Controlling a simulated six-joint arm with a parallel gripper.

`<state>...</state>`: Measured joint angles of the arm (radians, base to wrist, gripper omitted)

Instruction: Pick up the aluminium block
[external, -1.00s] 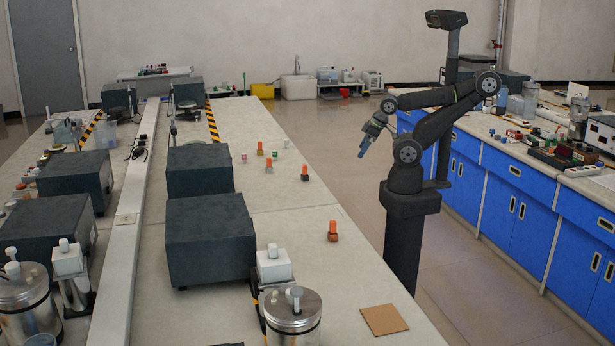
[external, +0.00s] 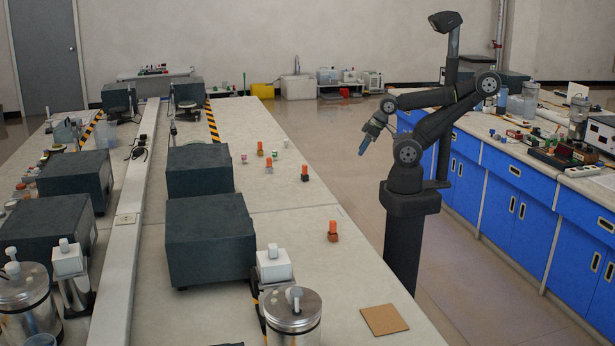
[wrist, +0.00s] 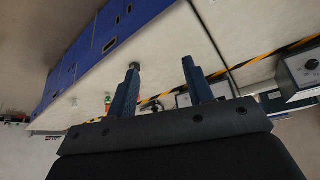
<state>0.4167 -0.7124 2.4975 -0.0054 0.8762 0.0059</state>
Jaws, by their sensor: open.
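Several small pieces with orange upper parts stand upright on the pale bench. One (external: 269,165) has a greyish lower part and may be the aluminium block, but it is too small to tell. Another piece (external: 260,148) looks yellowish below, and two more (external: 304,172) (external: 332,231) look brownish or orange. My gripper (external: 365,145) hangs in the air beyond the bench's right edge, pointing down and left, apart from all of them. In the wrist view my gripper (wrist: 160,62) has its two blue fingers spread, with nothing between them.
A flat brown square (external: 384,319) lies at the bench's near right corner. Large dark boxes (external: 209,240) and a metal canister (external: 292,318) stand left of the pieces. The bench around the pieces is mostly clear. Blue cabinets (external: 515,200) stand at right.

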